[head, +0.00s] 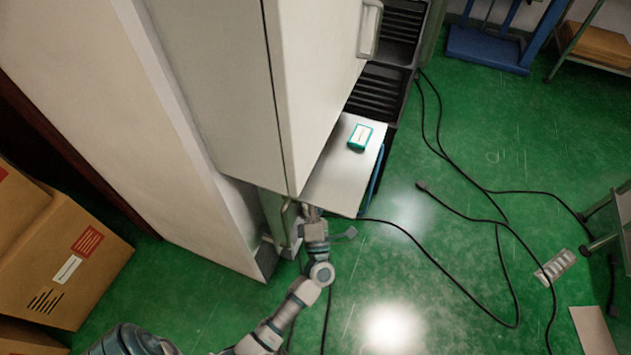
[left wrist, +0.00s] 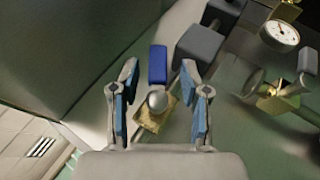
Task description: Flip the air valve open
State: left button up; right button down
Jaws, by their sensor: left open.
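The air valve shows in the left wrist view, with a blue lever (left wrist: 157,62), a round silver knob (left wrist: 157,101) and a brass body (left wrist: 148,120). My left gripper (left wrist: 160,70) is open, its two blue-padded fingers on either side of the lever and knob. A gap shows on both sides, and I see no clear contact. In the head view my left arm reaches up to the lower edge of the white cabinet (head: 225,90), and its fingertips and the valve are hidden there. My right gripper is in neither view.
A pressure gauge (left wrist: 282,35) and another brass fitting (left wrist: 280,102) are to the right of the valve. A pale shelf (head: 335,185) holding a small green-and-white box (head: 360,137) adjoins the cabinet. Cardboard boxes (head: 65,255) stand at left. Black cables cross the green floor (head: 400,275).

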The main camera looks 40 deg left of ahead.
pick_arm(q)
jog(key=shift+x, duration=1.05)
jog(key=shift+w+a+r, duration=0.15)
jog(key=shift+a, duration=0.05)
